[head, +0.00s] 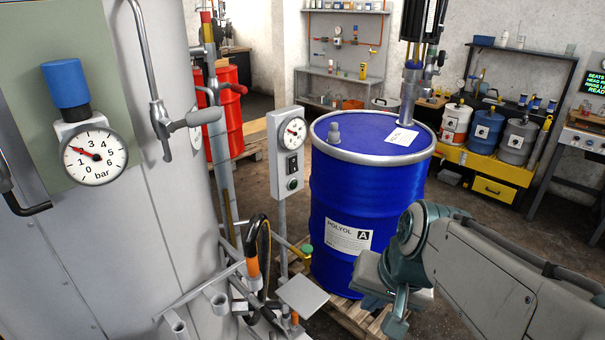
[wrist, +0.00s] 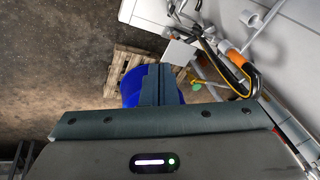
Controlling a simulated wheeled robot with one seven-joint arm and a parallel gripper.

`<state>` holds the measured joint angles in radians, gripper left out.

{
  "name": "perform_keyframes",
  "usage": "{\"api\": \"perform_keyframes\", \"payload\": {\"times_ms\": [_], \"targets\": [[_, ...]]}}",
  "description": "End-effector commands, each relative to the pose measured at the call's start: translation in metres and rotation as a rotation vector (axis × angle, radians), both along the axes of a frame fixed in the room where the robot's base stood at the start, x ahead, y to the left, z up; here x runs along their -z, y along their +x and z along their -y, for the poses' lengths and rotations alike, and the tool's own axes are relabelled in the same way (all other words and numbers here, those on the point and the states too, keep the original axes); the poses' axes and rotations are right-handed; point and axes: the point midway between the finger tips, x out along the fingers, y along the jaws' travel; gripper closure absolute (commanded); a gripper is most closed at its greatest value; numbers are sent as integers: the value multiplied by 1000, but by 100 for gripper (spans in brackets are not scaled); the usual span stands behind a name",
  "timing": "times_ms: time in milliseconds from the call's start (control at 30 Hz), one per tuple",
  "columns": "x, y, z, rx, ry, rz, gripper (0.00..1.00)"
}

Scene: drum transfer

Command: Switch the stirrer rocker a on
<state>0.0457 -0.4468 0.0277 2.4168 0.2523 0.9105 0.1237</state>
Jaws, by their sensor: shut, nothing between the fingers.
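A grey control box (head: 289,153) stands on a post left of the blue drum (head: 345,225). A round gauge is at its top. A black rocker switch (head: 291,165) sits below the gauge, and a green round button (head: 292,183) below that. The rocker's on or off position is too small to tell. My gripper shows in the wrist view (wrist: 158,85) with its fingers together and nothing between them. In the head view my arm comes in from the right, in front of the drum, its end low and apart from the control box.
The drum stands on a wooden pallet (head: 345,318), which also shows in the wrist view (wrist: 125,62). A large grey tank (head: 120,240) with pipes fills the left. A small grey plate (head: 302,296) and hoses stand below the control box. Floor is open behind the drum.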

Motion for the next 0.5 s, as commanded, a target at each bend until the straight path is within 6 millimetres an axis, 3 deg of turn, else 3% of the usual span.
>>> {"api": "perform_keyframes", "payload": {"times_ms": [300, 500], "targets": [[4, 96, -53, 500, 544, -172, 100], [-2, 168, -67, 802, 896, -312, 100]]}}
